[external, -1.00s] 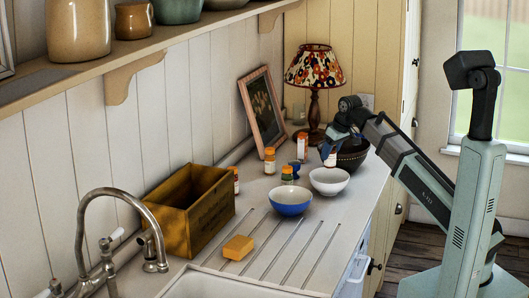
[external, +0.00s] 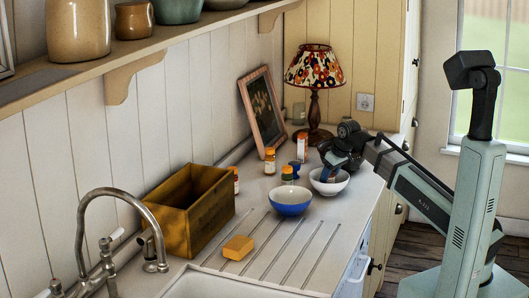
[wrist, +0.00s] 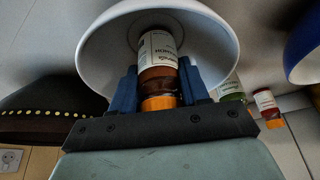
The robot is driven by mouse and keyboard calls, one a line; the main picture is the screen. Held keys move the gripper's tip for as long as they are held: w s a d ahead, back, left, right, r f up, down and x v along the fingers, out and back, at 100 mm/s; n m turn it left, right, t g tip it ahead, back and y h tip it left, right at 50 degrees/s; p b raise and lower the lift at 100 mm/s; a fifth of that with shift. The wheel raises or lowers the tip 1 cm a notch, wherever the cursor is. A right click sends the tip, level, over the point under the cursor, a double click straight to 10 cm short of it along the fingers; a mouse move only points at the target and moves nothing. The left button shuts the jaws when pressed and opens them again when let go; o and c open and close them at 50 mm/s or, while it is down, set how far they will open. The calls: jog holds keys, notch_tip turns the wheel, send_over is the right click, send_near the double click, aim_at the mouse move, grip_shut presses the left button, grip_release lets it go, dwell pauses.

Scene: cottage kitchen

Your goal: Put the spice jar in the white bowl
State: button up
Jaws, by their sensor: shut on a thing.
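The spice jar (wrist: 158,62) has a white label, brown contents and an orange cap. In the wrist view it is between the blue fingers of my gripper (wrist: 160,92), which is shut on it near the cap. The jar's lower end is inside the white bowl (wrist: 95,55), close to the bowl's bottom; I cannot tell whether it touches. In the external view my gripper (external: 328,174) reaches down into the white bowl (external: 332,189), and the held jar is mostly hidden there.
A blue bowl (external: 290,204) stands close by at the left. Other orange-capped jars (external: 270,163) and a small blue cup (external: 295,166) stand behind. A dark bowl (wrist: 45,105), wooden crate (external: 190,218), orange block (external: 238,248), lamp (external: 315,70) and picture frame (external: 262,115) also show.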

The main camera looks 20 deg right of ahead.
jog(key=shift+f, duration=0.1)
jog(key=o, duration=1.2)
jog(key=shift+v, duration=6.1)
jog(key=shift+w, duration=0.1)
